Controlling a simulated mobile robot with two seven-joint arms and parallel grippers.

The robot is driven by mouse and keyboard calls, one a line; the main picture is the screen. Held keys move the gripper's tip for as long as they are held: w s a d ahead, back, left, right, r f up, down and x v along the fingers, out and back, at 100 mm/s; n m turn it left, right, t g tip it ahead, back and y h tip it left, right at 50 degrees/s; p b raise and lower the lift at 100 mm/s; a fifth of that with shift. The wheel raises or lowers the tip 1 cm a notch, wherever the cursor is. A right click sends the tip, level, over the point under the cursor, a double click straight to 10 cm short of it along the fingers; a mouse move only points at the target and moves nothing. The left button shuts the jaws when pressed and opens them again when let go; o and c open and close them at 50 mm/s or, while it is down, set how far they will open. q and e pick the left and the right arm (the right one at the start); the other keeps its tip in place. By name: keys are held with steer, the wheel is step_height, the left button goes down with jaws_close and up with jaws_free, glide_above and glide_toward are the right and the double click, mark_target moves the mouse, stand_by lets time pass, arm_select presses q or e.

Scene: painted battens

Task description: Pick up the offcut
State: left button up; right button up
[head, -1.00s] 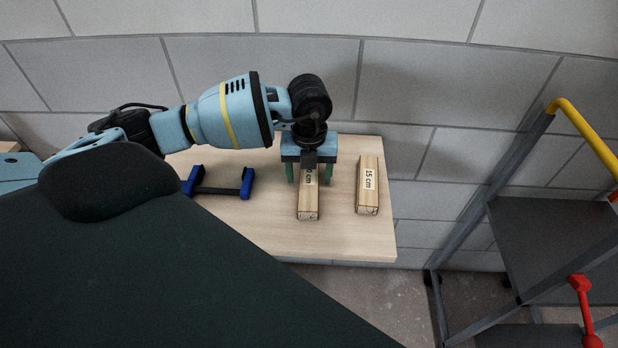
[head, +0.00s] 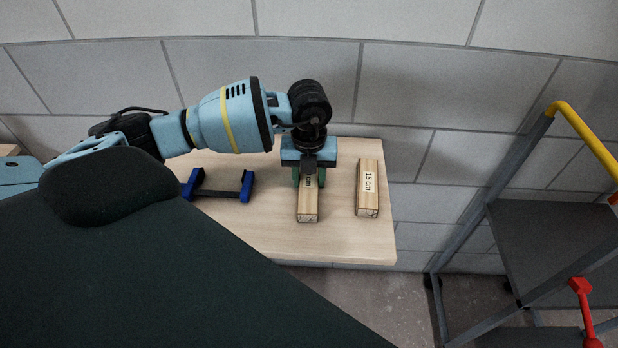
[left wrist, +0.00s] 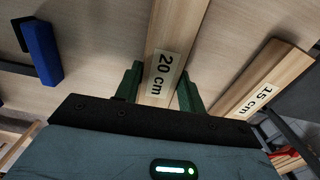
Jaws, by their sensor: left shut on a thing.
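A wooden batten piece labelled "20 cm" (head: 308,206) lies on the light wooden table. My left gripper (head: 309,180) comes down over it from above, its green fingers shut on its two sides; the left wrist view shows the same piece (left wrist: 168,50) between the fingers (left wrist: 158,92). Part of its label is hidden by the gripper in the head view. A second batten piece labelled "15 cm" (head: 368,188) lies to the right, apart from the gripper; it also shows in the left wrist view (left wrist: 264,84). My right gripper is not in view.
A blue-ended holder with a dark bar (head: 218,190) stands left of the held piece. The table (head: 270,235) ends at a front edge and a right edge. A grey block wall is behind. A metal cart (head: 540,230) with a yellow handle stands at the right.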

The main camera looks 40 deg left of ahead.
mark_target(309, 178)
arm_select(q)
steer(key=shift+r, duration=0.6)
step_height(309, 178, up, 2)
steer(key=shift+r, duration=0.2)
steer(key=s+d, duration=0.2)
steer(key=s, duration=0.3)
steer(key=s+d+r, duration=0.1)
steer(key=s+d, duration=0.1)
steer(key=s, duration=0.2)
steer(key=s+d, duration=0.2)
steer(key=s, duration=0.3)
steer(key=shift+s+d+r, duration=0.15)
steer(key=shift+s, duration=0.2)
